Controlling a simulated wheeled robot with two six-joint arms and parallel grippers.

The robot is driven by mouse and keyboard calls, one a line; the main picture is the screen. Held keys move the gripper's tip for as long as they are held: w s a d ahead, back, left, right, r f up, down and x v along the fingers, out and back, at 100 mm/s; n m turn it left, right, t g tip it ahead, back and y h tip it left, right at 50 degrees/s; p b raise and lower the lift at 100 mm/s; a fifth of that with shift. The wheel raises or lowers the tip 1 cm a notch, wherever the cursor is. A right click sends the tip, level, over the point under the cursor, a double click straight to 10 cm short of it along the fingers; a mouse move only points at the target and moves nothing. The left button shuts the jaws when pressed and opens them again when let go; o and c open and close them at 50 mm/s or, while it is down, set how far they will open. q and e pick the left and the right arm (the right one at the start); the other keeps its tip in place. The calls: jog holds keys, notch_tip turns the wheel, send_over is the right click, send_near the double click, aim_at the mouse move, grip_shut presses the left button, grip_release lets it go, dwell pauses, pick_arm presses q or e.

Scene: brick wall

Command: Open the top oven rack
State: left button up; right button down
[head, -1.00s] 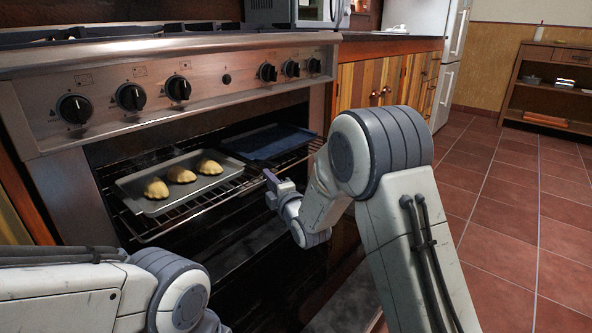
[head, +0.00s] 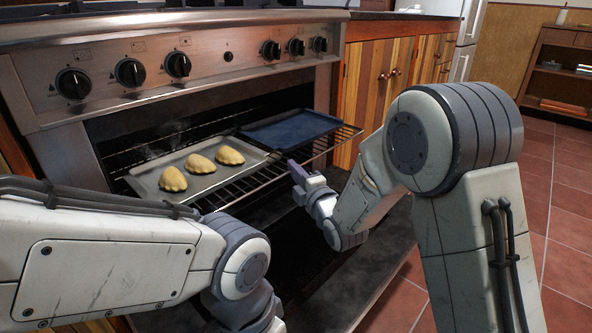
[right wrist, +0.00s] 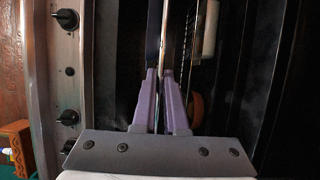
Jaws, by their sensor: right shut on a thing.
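The top oven rack (head: 236,191) is a wire rack pulled partly out of the oven, with its front edge beyond the control panel. It bears a metal tray (head: 147,182) with three pastries (head: 201,163) and a blue tray (head: 290,128) to the right. My right gripper (head: 293,166) is at the rack's front edge. In the right wrist view its purple fingers (right wrist: 165,78) are closed around a thin bar of the rack. My left arm comes in at the lower left, and its gripper is outside the picture.
The oven door (head: 352,285) is down, below the rack. The control panel with knobs (head: 178,64) is above the opening. Wooden cabinets (head: 368,85) stand to the right, with open tiled floor (head: 563,210) beyond.

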jog(key=c, duration=1)
grip_release()
jog(key=shift+o, duration=0.2)
jog(key=p+v, duration=0.7)
jog(key=v, duration=0.3)
jog(key=shift+s+p, duration=0.15)
jog(key=shift+p, duration=0.25)
jog(key=shift+d, duration=0.15)
